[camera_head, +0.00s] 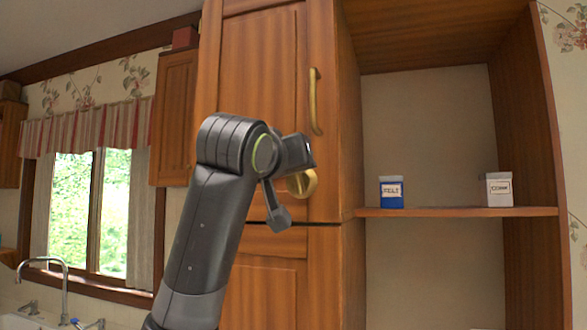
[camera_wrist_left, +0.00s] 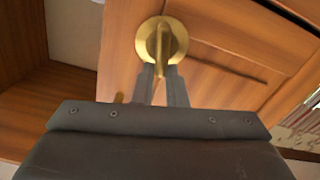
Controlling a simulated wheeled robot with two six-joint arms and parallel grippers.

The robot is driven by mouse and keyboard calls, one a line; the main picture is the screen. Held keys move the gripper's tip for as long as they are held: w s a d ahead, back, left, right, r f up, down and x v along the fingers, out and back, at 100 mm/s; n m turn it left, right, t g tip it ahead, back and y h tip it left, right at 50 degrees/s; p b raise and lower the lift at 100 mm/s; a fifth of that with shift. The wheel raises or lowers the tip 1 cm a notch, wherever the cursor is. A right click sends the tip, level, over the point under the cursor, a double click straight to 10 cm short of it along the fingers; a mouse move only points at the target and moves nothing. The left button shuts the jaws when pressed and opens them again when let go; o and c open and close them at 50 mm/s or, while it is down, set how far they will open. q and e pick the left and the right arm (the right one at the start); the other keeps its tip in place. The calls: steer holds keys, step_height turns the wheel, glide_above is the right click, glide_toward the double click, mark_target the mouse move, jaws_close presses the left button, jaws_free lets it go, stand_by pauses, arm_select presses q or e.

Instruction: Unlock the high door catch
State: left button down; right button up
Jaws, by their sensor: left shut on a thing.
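The high door catch is a round brass disc with a raised turning bar. It sits low on the upper wooden cupboard door (camera_head: 262,75), near its right edge. In the head view the catch (camera_head: 303,184) is partly hidden behind my left wrist. In the left wrist view the catch (camera_wrist_left: 161,38) is seen close up, with its bar pointing roughly along the fingers. My left gripper (camera_wrist_left: 161,70) is shut on the lower end of that bar. The door looks closed. My right gripper is not in view.
A long brass handle (camera_head: 315,101) stands above the catch on the same door. To the right, an open shelf (camera_head: 450,212) holds a blue labelled box (camera_head: 391,192) and a white labelled box (camera_head: 498,190). A sink tap (camera_head: 55,275) and a window (camera_head: 90,210) are at the left.

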arm_select(q)
steer(key=n+b, duration=0.1)
steer(key=n, duration=0.3)
steer(key=a+f+n+b, duration=0.1)
steer(key=n, duration=0.3)
steer(key=f+n+b, duration=0.1)
steer(key=n, duration=0.3)
steer(key=shift+w+a+n, duration=0.25)
steer(key=shift+a+n, duration=0.05)
steer(key=shift+a, duration=0.05)
steer(key=shift+f+n+b, duration=0.15)
steer(key=shift+n+b, duration=0.05)
steer(key=shift+n, duration=0.65)
steer(key=shift+f+n+b, duration=0.15)
steer(key=shift+n+b, duration=0.05)
steer(key=shift+n, duration=0.65)
steer(key=shift+f, duration=0.1)
steer(key=c, duration=1.5)
jaws_free()
steer(key=shift+o, duration=0.2)
steer(key=shift+w, duration=0.1)
